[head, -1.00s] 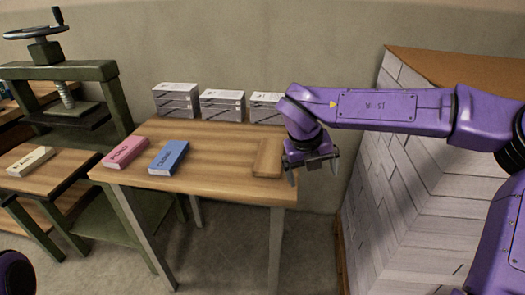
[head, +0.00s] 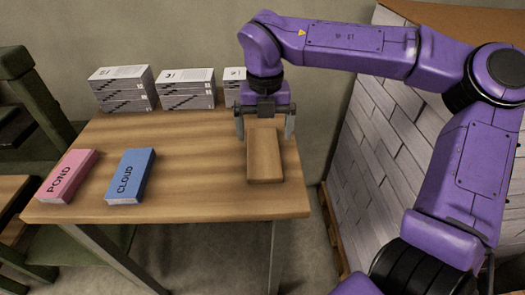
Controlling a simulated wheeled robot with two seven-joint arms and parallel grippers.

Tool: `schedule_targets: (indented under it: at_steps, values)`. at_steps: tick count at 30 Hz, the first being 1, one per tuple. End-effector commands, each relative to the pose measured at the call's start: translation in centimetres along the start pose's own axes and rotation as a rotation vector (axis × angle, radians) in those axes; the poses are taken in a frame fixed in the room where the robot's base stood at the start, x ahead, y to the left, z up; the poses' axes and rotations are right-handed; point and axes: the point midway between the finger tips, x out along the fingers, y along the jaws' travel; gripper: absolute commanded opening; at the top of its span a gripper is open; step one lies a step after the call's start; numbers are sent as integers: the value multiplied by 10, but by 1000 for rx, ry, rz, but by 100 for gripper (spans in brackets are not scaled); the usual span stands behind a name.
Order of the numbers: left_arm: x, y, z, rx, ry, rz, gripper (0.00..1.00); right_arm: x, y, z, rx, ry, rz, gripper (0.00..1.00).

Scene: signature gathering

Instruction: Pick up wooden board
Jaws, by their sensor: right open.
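The wooden board (head: 265,160) lies flat near the right end of the wooden table, its long side running away from me. My right gripper (head: 265,128) is open and points down at the board's far end. One finger shows on each side of the board's far end. I cannot tell whether the fingers touch it. The gripper body hides a little of the space behind the board. My left gripper is not in view.
On the table (head: 190,195), a pink block marked POND (head: 67,176) and a blue block marked CLOUD (head: 130,176) lie at the left. Paper stacks (head: 186,88) stand along the back. A brick-patterned stack (head: 390,150) stands right of the table. The table's middle is clear.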

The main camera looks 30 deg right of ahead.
Motion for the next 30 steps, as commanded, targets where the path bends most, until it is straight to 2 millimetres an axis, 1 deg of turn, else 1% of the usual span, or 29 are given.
schedule_targets:
  at_steps: [6,9,12,17,20,21,22,30]
  values:
    - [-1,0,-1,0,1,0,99,36,-1,1,0,4,-3,100]
    - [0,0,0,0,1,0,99,51,-1,1,1,2,-1,100]
    - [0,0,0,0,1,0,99,56,-2,1,3,1,-1,100]
    - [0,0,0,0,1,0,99,56,-2,1,4,0,-1,100]
    - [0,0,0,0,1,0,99,56,-2,1,4,0,-1,71]
    - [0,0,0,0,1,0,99,56,-2,1,4,0,-1,58]
    - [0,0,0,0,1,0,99,56,-2,1,4,0,-1,48]
    - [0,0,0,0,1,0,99,54,-1,1,4,-1,0,48]
